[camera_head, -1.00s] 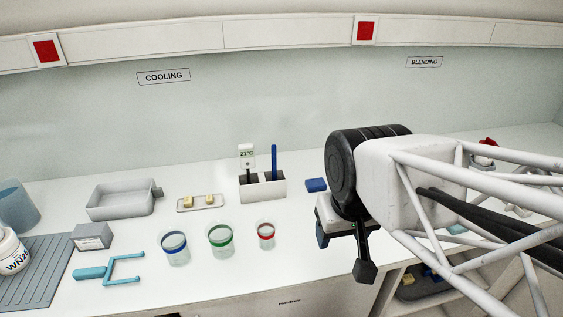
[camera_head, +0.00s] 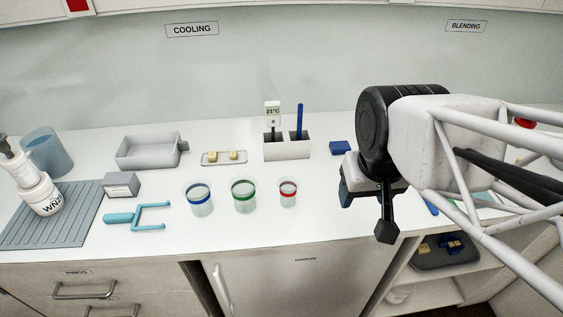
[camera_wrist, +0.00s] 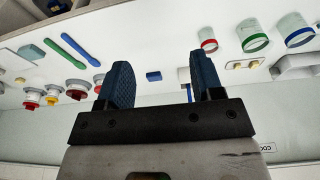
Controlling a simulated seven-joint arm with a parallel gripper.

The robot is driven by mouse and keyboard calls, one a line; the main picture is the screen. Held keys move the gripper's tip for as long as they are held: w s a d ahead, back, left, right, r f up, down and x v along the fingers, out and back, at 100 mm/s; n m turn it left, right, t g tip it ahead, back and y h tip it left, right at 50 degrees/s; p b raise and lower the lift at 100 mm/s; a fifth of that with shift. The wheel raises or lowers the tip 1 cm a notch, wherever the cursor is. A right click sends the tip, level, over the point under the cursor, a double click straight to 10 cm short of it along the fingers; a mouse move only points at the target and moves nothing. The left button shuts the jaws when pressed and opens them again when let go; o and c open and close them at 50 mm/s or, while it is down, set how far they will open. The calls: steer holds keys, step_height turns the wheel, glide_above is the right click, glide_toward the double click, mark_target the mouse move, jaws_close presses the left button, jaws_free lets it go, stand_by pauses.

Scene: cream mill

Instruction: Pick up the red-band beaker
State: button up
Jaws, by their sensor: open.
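The red-band beaker (camera_head: 288,193) is a small clear cup with a red band near its rim. It stands upright on the white bench, right of the green-band beaker (camera_head: 244,195) and the blue-band beaker (camera_head: 200,197). In the wrist view the red-band beaker (camera_wrist: 208,41) is at the upper right, beyond the fingers. My gripper (camera_head: 366,207) is to the right of the red-band beaker in the head view, apart from it. In the wrist view my gripper (camera_wrist: 162,76) has its two blue fingers spread, with nothing held between them.
A grey holder (camera_head: 287,151) with a thermometer and a blue stick stands behind the beakers. A blue block (camera_head: 340,148) lies right of it. A light-blue forked tool (camera_head: 138,216) lies at left. Bench between red-band beaker and gripper is clear. Several capped jars show in the wrist view (camera_wrist: 76,89).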

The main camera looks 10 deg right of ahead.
stand_by(0.4)
steer(key=shift+o, duration=1.3)
steer(key=m+t+y, duration=0.5)
steer(key=m+y, duration=0.6)
steer(key=m, duration=1.3)
glide_toward(288, 193)
steer(key=w+f, duration=0.1)
steer(key=w+a+f, duration=0.1)
steer(key=w+f, duration=0.1)
steer(key=shift+a, duration=0.3)
steer(key=shift+w+d+f+m, duration=0.3)
steer(key=shift+w+m, duration=0.1)
steer(key=shift+m, duration=0.1)
steer(key=shift+a, duration=0.1)
